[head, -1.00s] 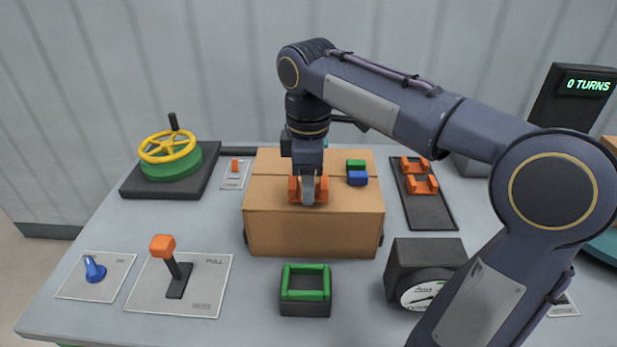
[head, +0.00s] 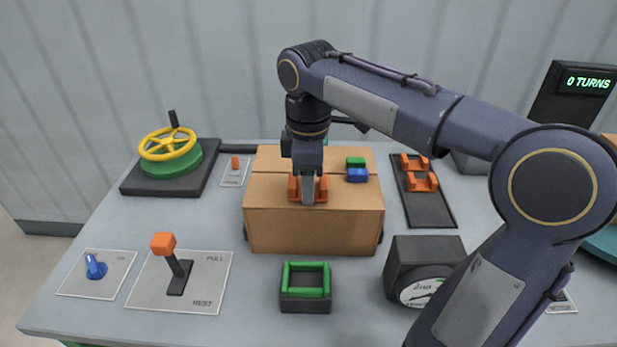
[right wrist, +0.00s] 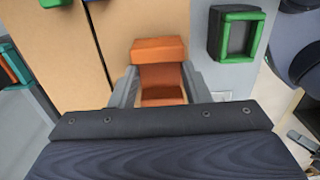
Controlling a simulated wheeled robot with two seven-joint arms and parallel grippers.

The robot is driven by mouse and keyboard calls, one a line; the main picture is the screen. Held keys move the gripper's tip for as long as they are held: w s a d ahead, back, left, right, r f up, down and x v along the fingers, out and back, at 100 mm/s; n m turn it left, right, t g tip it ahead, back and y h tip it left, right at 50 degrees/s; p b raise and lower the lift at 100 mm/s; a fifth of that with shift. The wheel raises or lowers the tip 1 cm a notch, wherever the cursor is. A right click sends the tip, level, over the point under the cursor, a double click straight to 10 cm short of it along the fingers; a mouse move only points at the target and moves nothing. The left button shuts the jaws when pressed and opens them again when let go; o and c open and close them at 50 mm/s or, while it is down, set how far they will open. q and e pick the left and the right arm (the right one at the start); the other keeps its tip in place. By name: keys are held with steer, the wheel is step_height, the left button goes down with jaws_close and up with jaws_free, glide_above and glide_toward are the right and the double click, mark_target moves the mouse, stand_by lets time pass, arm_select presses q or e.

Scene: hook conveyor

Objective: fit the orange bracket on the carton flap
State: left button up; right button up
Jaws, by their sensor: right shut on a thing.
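The orange bracket (head: 322,188) is at the front part of the top of the brown carton (head: 314,231). My right gripper (head: 308,199) points down and is shut on the bracket. In the right wrist view the bracket (right wrist: 159,50) sits between the two fingers of the gripper (right wrist: 161,88), over the tan carton flap (right wrist: 146,18), near its edge. I cannot tell whether the bracket touches or straddles the flap. My left gripper is not in view.
A blue block (head: 357,175) and a green block (head: 355,162) are on the carton's right top. A dark tray (head: 430,208) with orange brackets stands to the right. A green-rimmed box (head: 305,290), a gauge (head: 420,275) and an orange-knobbed lever (head: 165,245) are in front.

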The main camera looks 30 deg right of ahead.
steer(key=shift+f, duration=0.15)
stand_by(0.5)
steer(key=o, duration=1.1)
steer(key=shift+c, duration=0.2)
